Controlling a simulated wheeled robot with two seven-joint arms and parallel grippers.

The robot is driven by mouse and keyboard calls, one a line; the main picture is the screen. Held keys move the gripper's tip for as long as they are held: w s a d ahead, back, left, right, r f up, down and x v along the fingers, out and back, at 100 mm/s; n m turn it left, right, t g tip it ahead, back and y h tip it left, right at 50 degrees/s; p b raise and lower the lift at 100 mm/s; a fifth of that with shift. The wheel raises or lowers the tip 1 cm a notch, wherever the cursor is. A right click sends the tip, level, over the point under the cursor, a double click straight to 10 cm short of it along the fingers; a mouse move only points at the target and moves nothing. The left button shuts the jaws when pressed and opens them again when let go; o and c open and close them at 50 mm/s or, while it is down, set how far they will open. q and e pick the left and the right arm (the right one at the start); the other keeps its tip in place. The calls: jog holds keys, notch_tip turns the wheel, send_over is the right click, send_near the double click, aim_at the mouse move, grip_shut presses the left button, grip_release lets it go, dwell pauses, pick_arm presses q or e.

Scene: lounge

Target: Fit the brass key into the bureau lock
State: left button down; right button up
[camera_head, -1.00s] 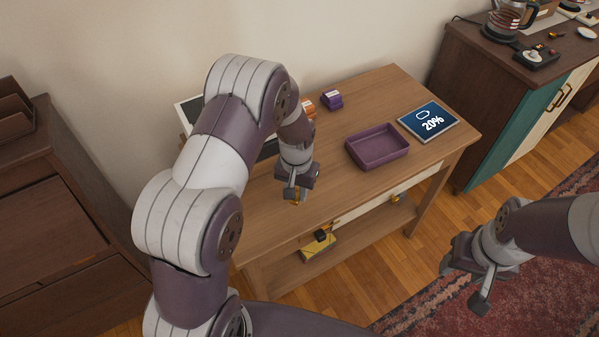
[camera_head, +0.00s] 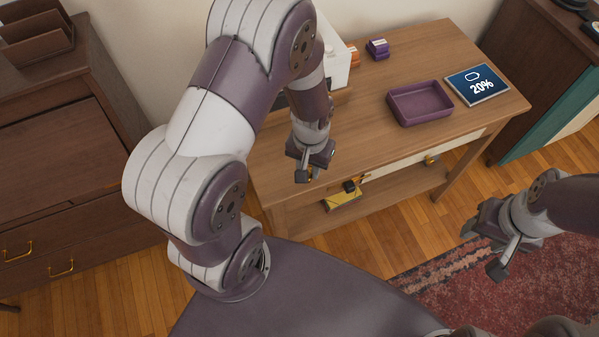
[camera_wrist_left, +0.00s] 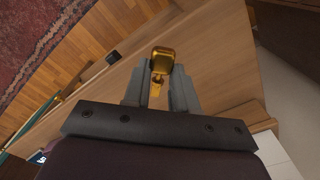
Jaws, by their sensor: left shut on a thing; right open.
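The brass key (camera_wrist_left: 162,62) is between the fingers of my left gripper (camera_wrist_left: 160,88) in the left wrist view, its broad end outward. In the head view my left gripper (camera_head: 308,175) is shut on it, and only a bit of brass shows. The gripper is at the front edge of the wooden bureau (camera_head: 440,50), near its left end. A black block with brass parts (camera_head: 352,186) is on the bureau front, right of the gripper and apart from it. I cannot tell whether it is the lock. My right gripper (camera_head: 503,245) is open and empty over the floor.
A yellow item (camera_head: 343,201) lies below the bureau front. A dark dresser (camera_head: 60,150) stands at left.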

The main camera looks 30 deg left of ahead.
pick_arm(q)
jog(key=shift+a+f, duration=0.4)
jog(key=shift+a, duration=0.25)
jog(key=shift+a+f, duration=0.35)
jog(key=shift+a, duration=0.25)
notch_tip(320, 180, down, 4)
jog(key=shift+s+r, duration=0.1)
jog(key=shift+s, duration=0.05)
jog(key=shift+f, duration=0.3)
jog(key=c, duration=0.9)
grip_release()
jog(key=shift+r, duration=0.1)
